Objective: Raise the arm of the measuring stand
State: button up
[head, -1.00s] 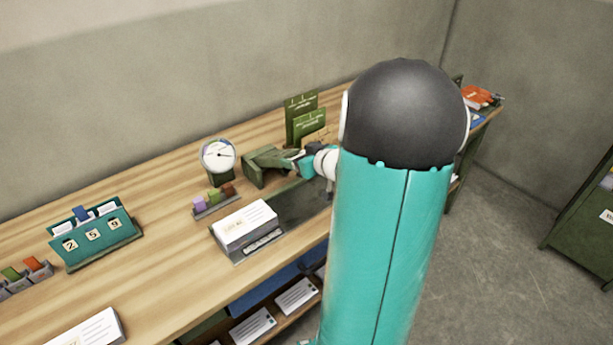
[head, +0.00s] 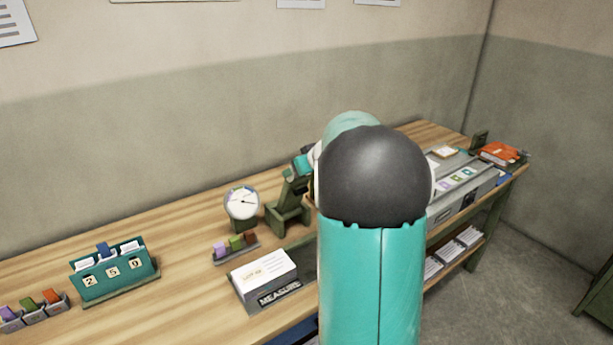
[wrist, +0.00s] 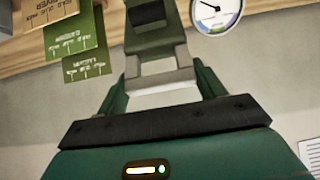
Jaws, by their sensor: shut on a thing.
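The measuring stand (head: 290,214) is dark green and stands on the wooden bench beside a round dial gauge (head: 241,203). Its arm (head: 293,188) is tilted steeply upward from the base. My gripper (head: 302,166) is at the arm's upper end and is shut on it; my arm hides part of this contact. In the wrist view, the stand's dark green arm (wrist: 155,25) lies beyond the grey fingers of my gripper (wrist: 160,78). The dial gauge also shows there at the top (wrist: 215,14).
In front of the stand are a box of cards marked MEASURE (head: 264,280) and a small rack of coloured blocks (head: 236,248). A teal number holder (head: 115,270) stands to the left. A grey tray (head: 462,185) lies to the right. Green cards (wrist: 75,30) hang in the wrist view.

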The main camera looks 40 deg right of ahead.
jog(key=shift+w+r, duration=0.1)
jog(key=shift+w, duration=1.1)
jog(key=o, duration=1.4)
jog(key=shift+w+d, duration=0.15)
jog(key=shift+w, duration=0.05)
jog(key=v, duration=1.4)
jog(key=shift+s, duration=0.1)
